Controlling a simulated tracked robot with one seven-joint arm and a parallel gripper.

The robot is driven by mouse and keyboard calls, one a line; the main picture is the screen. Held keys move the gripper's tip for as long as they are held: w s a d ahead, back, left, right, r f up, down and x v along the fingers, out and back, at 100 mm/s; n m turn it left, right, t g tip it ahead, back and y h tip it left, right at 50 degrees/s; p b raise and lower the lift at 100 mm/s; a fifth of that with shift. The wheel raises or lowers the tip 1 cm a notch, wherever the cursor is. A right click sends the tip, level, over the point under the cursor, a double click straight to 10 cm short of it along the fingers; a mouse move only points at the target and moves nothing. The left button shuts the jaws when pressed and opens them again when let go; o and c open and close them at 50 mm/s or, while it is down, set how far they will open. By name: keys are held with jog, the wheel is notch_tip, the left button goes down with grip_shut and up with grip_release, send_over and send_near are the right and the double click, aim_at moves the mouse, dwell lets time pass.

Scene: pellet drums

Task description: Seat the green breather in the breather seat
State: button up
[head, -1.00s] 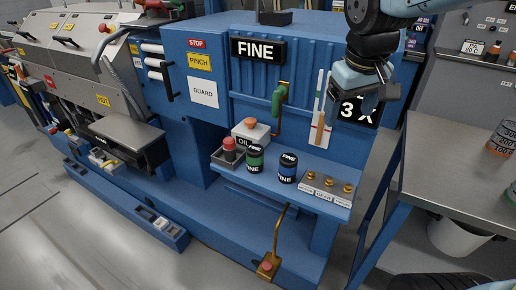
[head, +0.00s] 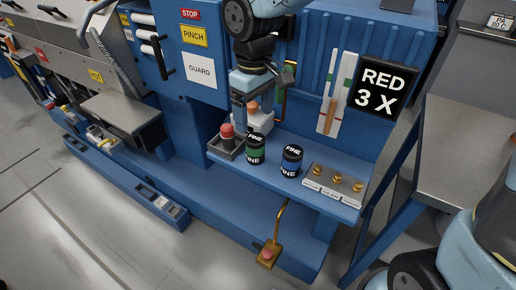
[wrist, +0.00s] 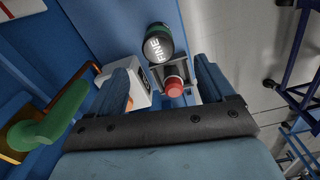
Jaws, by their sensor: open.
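A black canister with a green band and the word FINE (head: 256,149) stands upright on the blue shelf; it is the only green-marked loose piece I see there. It also shows at the top of the wrist view (wrist: 159,44). My gripper (head: 254,100) hangs above the back left of the shelf, open and empty. In the wrist view its fingers (wrist: 162,80) are spread, with a red-capped piece (wrist: 174,87) showing between and beyond them. That piece stands in a grey tray (head: 222,152). I cannot make out which part is the breather seat.
A blue-banded canister (head: 291,161) stands right of the green one. A plate with brass fittings (head: 336,183) lies farther right. A white box with an orange cap (head: 262,121) is behind the tray. A green handle (wrist: 52,120) is left in the wrist view.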

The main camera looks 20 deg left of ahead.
aim_at(255, 138)
notch_tip(255, 138, down, 5)
jog(key=shift+s+a, duration=0.1)
jog(key=shift+f, duration=2.65)
jog(key=c, duration=1.2)
jog(key=shift+w+r, duration=0.15)
jog(key=shift+w, duration=0.05)
